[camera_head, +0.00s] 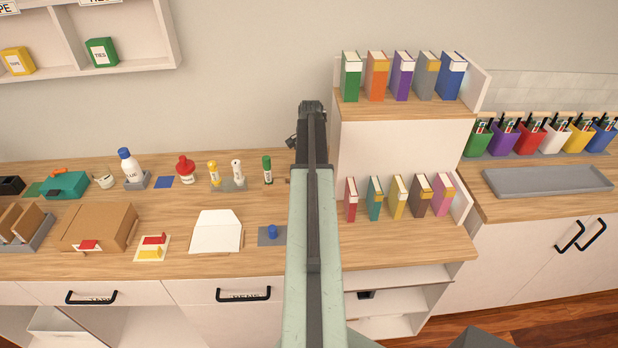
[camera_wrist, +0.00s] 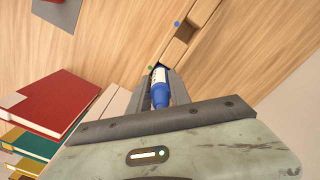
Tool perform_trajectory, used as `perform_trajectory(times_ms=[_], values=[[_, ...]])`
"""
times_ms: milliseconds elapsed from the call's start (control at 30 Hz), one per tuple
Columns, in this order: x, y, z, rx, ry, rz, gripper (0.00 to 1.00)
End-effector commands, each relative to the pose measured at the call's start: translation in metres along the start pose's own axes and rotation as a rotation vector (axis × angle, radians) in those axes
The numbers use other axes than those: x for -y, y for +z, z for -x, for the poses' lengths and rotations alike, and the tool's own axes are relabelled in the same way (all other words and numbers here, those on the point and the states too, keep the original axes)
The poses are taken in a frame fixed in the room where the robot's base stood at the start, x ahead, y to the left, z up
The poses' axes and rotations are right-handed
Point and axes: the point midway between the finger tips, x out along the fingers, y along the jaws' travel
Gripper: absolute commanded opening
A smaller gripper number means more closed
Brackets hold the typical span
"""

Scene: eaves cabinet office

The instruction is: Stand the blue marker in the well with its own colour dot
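The blue marker (camera_wrist: 160,92), with a white label, lies between the two fingers of my gripper (camera_wrist: 160,88) in the wrist view. The fingers are closed on its sides. A wooden block (camera_wrist: 190,34) with dark recesses lies just beyond the fingertips. A blue dot (camera_wrist: 177,23) shows beside its far part, and a green dot (camera_wrist: 149,67) shows close to the marker's far end. I cannot tell whether the marker touches the block. In the head view my gripper (camera_head: 311,108) is at the far end of my arm, which hides the block and marker.
Red and teal books (camera_wrist: 48,97) stand close to the left of my gripper in the wrist view. In the head view a green-capped tube (camera_head: 267,170) stands left of my arm. A white envelope (camera_head: 215,231) and a cardboard box (camera_head: 98,227) lie on the counter.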

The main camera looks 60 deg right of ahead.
Motion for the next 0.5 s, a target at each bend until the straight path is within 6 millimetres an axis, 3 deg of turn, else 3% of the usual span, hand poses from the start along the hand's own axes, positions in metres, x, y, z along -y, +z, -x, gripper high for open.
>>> perform_trajectory(times_ms=[67,500], values=[[-0.0002,0.0001,0.0001,0.0,0.001,0.0,0.0],[-0.0009,0.0002,0.0035,0.0,0.003,0.0,0.0]])
